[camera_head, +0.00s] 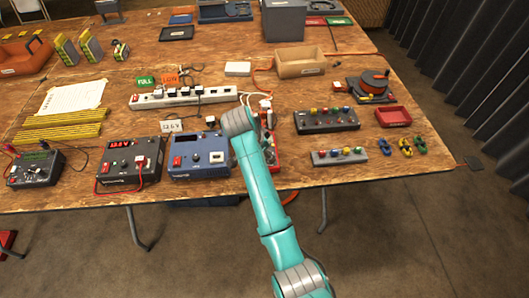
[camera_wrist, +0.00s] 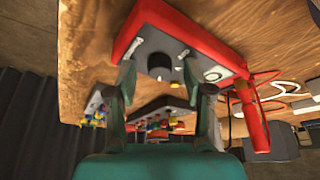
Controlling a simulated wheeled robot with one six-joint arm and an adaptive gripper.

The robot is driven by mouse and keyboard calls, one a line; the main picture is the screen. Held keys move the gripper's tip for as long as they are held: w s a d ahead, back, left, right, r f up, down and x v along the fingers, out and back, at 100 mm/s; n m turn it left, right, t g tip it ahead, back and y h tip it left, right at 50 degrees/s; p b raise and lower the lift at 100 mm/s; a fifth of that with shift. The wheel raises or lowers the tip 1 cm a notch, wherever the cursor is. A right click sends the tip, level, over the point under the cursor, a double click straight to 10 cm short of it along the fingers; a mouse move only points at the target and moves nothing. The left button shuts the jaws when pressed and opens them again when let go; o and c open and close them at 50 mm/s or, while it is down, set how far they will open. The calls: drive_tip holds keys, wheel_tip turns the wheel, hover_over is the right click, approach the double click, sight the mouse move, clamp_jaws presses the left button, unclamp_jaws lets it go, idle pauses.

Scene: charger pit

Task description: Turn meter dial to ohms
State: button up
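A red-rimmed device with a grey face shows in the wrist view (camera_wrist: 192,40). It carries a round dark dial (camera_wrist: 153,66), a small yellow part and white labels. In the head view its red edge (camera_head: 273,150) shows beside my arm, which hides most of it. My gripper (camera_wrist: 165,98) is open, with its two fingers spread on either side in front of the dial. I cannot tell whether a finger touches the device. The gripper is hidden behind my wrist in the head view. I cannot read the dial's setting.
A dark knobbed unit with probes (camera_head: 36,167), a black unit (camera_head: 129,161) and a blue unit (camera_head: 198,157) stand along the table's front edge. A white power strip (camera_head: 183,97) lies behind. Boxes with coloured knobs (camera_head: 327,120) stand right.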

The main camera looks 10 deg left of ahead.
drive_tip(key=shift+r, duration=0.15)
drive_tip(key=v, duration=0.7)
drive_tip(key=shift+s+a, duration=0.15)
drive_tip(key=shift+s, duration=0.05)
idle(0.4)
